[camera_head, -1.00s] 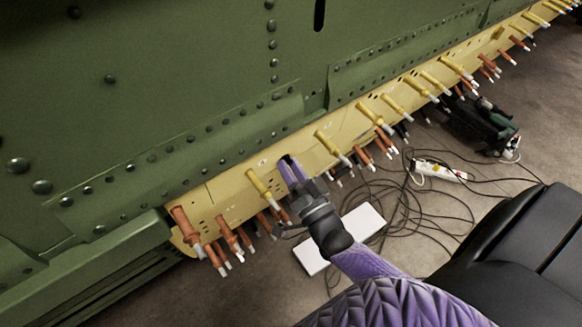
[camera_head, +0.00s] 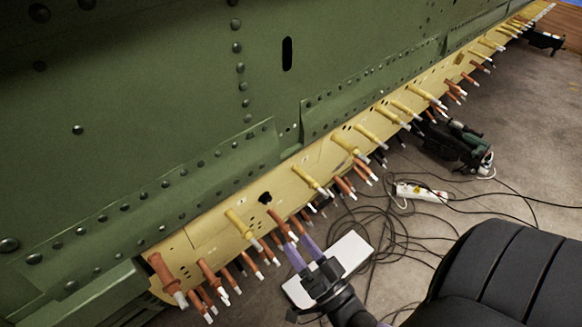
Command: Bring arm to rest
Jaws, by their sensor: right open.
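My right gripper (camera_head: 304,248) shows at the lower middle of the head view, with two purple fingers apart. It is open, and its fingertips lie near the lower edge of the yellow strip (camera_head: 215,238). The tips overlap a copper-coloured pin (camera_head: 277,222) in the picture; I cannot tell whether they touch it. A dark round hole (camera_head: 265,198) shows in the strip above the fingers. My left gripper is not in view.
The green fuselage panel (camera_head: 160,70) fills the upper left. Yellow and copper pins stick out along the strip. A white slab (camera_head: 350,252), loose cables, a power strip (camera_head: 421,192) and a dark green tool (camera_head: 462,140) lie on the floor. A black padded shape (camera_head: 500,270) fills the lower right.

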